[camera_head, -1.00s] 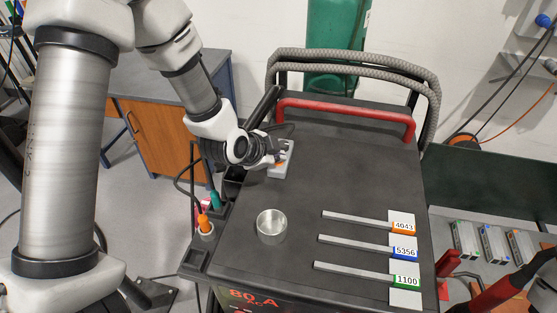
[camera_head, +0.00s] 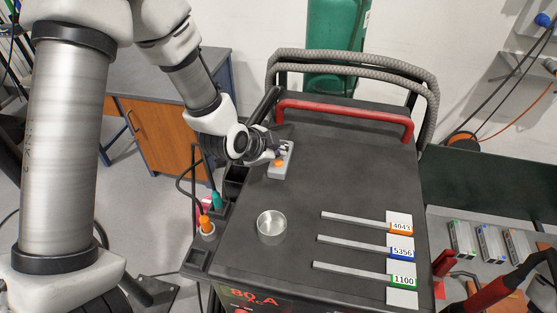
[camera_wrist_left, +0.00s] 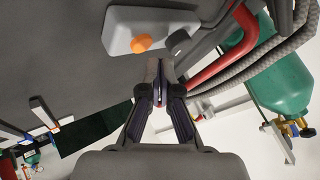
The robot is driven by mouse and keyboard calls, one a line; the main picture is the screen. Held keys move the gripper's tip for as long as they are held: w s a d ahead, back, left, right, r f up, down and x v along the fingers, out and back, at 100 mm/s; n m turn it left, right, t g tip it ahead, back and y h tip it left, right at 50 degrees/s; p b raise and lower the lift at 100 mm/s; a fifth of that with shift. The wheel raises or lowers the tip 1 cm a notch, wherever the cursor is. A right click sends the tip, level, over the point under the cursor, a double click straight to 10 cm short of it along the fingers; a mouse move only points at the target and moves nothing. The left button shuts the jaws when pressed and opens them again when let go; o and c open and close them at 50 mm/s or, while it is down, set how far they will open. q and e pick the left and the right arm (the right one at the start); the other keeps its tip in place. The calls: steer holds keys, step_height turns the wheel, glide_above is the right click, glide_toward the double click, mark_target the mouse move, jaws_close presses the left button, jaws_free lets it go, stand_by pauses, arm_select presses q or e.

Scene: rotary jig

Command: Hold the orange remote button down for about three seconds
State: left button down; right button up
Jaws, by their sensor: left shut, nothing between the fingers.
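The light grey remote (camera_head: 287,165) lies near the far left of the dark cart top, with its orange button (camera_head: 279,163) in plain view. In the left wrist view the remote (camera_wrist_left: 120,27) shows the orange button (camera_wrist_left: 141,43) and a dark grey knob (camera_wrist_left: 178,41) beside it. My left gripper (camera_head: 281,151) is at the far end of the remote. In the left wrist view its fingertips (camera_wrist_left: 159,63) are together and empty, to the side of the orange button and apart from it. My right gripper is not in view.
A round metal dish (camera_head: 271,227) stands in front of the remote. Labelled rods (camera_head: 354,244) lie at the right. A red handle (camera_head: 345,115) and grey hoses (camera_head: 355,60) border the cart's back. Holders with orange and teal tools (camera_head: 206,224) are at the left edge.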

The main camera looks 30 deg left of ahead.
mark_target(277, 164)
arm_select(q)
step_height(277, 164, up, 5)
steer(key=p, duration=0.3)
steer(key=shift+s+p, duration=0.1)
steer(key=shift+p, duration=0.3)
steer(key=shift+f, duration=0.1)
